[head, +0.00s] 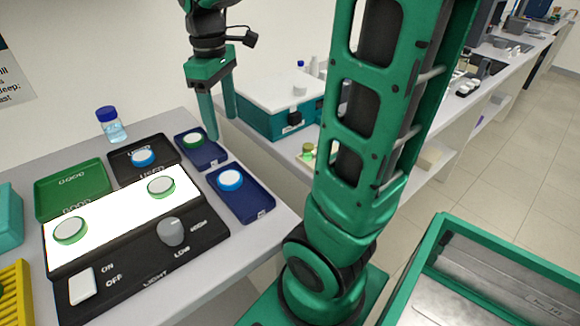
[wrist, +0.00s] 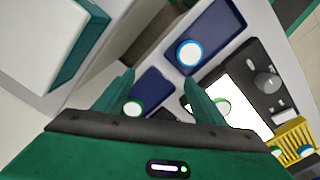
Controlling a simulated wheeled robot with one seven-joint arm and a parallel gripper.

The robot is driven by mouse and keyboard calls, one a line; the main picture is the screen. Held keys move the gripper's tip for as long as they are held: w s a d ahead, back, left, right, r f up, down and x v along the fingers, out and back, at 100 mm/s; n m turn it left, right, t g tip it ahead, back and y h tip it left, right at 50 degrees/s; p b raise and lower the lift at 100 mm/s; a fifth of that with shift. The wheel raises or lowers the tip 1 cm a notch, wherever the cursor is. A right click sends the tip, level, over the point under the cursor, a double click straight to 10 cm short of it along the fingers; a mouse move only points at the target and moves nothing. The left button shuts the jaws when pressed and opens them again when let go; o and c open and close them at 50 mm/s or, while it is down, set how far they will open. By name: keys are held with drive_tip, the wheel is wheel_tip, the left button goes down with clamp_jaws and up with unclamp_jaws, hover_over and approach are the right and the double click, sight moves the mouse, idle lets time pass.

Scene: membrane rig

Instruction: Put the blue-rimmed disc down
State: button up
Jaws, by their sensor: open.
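A blue-rimmed white disc (head: 230,180) lies in the front blue tray (head: 253,204), and it also shows in the wrist view (wrist: 190,53). Another blue-rimmed disc (head: 143,157) lies in the black "USED" tray (head: 166,145). My gripper (head: 221,126) is open and empty above the rear blue tray (head: 214,154). In the wrist view the gripper's fingers (wrist: 159,78) are spread with nothing held between them. A green-rimmed disc (head: 192,142) in the rear blue tray is partly behind one finger.
Two green-rimmed discs (head: 71,230) (head: 160,186) rest on the lit panel (head: 115,215). A green "GOOD" tray (head: 70,188) is empty where visible. A blue-capped bottle (head: 111,125) stands behind. A yellow rack (head: 14,290) is at the left, a white-topped box (head: 285,100) behind.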

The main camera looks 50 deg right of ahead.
drive_tip(key=s+d+f+m, duration=0.1)
drive_tip(key=s+f+m, duration=0.2)
drive_tip(key=s, duration=0.6)
drive_tip(key=s+d+f+m, duration=0.2)
drive_tip(key=s+f+m, duration=0.2)
drive_tip(key=s+m, duration=0.4)
drive_tip(key=shift+s, duration=1.05)
drive_tip(key=shift+f, duration=0.1)
drive_tip(key=shift+w+f, duration=0.25)
drive_tip(key=shift+w, duration=0.4)
